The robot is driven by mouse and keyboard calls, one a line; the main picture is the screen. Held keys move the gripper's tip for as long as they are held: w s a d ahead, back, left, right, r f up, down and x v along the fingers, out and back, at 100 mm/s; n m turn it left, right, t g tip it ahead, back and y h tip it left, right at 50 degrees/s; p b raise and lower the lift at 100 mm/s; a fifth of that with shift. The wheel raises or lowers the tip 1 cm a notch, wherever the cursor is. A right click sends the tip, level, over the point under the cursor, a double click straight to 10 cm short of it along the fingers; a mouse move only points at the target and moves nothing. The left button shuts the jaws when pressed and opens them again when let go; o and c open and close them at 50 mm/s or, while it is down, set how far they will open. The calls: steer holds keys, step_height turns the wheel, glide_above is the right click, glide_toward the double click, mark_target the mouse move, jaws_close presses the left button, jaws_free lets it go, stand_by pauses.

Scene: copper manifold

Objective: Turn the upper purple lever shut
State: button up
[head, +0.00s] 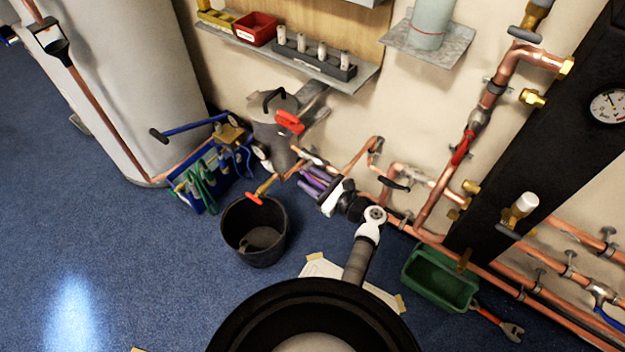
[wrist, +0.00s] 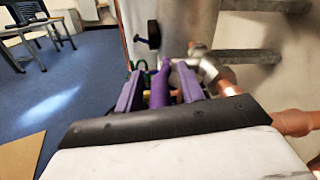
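My gripper (wrist: 157,78) has two pale purple fingers, one on the left and one on the right in the wrist view. A darker purple lever (wrist: 161,86) stands between them, close to the right finger, with a gap to the left finger. The gripper looks open around the lever; touching cannot be told. A silvery valve fitting (wrist: 208,68) and copper pipe lie just right of the lever. In the head view my gripper (head: 312,180) is small beside the low pipework, and its fingers and the purple lever overlap. I cannot tell a second purple lever apart.
A black bucket (head: 254,230) stands on the floor left of my arm. A grey canister (head: 272,125) with a red handle is behind the gripper. A blue tool caddy (head: 212,180) is further left. A green bin (head: 440,279) and copper pipes are at right.

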jaws_close()
steer(key=shift+f+b, duration=0.2)
steer(key=shift+b, duration=0.1)
